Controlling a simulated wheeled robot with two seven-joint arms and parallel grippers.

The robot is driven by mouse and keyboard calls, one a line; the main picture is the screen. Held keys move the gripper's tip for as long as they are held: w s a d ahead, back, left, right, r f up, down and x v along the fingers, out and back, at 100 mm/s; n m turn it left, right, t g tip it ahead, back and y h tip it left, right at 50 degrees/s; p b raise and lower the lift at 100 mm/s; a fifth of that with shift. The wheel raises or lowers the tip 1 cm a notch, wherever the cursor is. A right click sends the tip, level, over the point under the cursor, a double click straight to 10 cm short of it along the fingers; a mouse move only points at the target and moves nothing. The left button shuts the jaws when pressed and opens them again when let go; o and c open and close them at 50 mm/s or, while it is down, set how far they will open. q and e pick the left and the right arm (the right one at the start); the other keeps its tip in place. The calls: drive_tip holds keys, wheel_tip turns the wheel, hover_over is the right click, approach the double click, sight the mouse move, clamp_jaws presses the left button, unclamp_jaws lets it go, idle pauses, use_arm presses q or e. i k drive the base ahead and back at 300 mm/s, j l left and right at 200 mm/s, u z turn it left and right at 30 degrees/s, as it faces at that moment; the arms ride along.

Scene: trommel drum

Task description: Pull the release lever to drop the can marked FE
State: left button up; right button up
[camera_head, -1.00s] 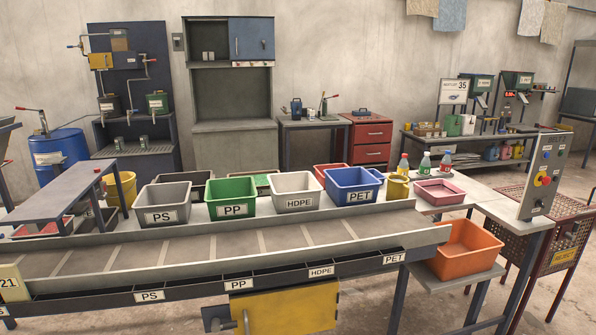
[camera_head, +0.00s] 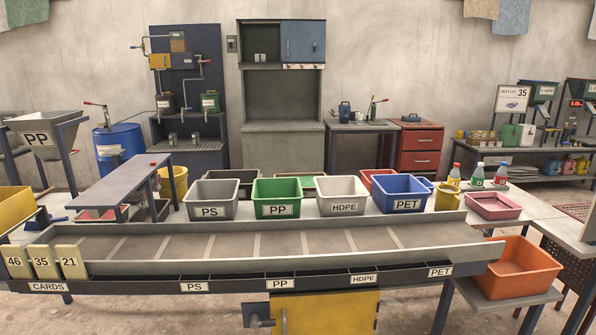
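Neither of my grippers shows in the head view. No can marked FE can be made out, and no lever is labelled as a release lever. A red-tipped lever (camera_head: 95,104) stands above the blue drum (camera_head: 118,146) at the left. Another red-tipped handle (camera_head: 382,101) rises from the small bench at the back. A grey hopper marked PP (camera_head: 42,138) stands at the far left.
A conveyor trough (camera_head: 270,245) crosses the front, with bins marked PS (camera_head: 211,212), PP (camera_head: 277,211), HDPE (camera_head: 343,208) and PET (camera_head: 406,206) behind it. An orange bin (camera_head: 525,275) stands at its right end. Number cards (camera_head: 43,262) stand at the left.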

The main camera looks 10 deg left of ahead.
sight(155, 175)
drive_tip(key=j+z, duration=0.1)
drive_tip(key=z, duration=0.25)
drive_tip(key=j+z, duration=0.1)
drive_tip(key=z, duration=0.25)
drive_tip(key=k+j+z, duration=0.3)
drive_tip(key=j, duration=0.3)
drive_tip(key=k+j+z, duration=0.25)
drive_tip(key=j, duration=0.25)
drive_tip(key=k+j+z, duration=0.3)
drive_tip(key=k+j, duration=0.1)
drive_tip(key=j, duration=0.1)
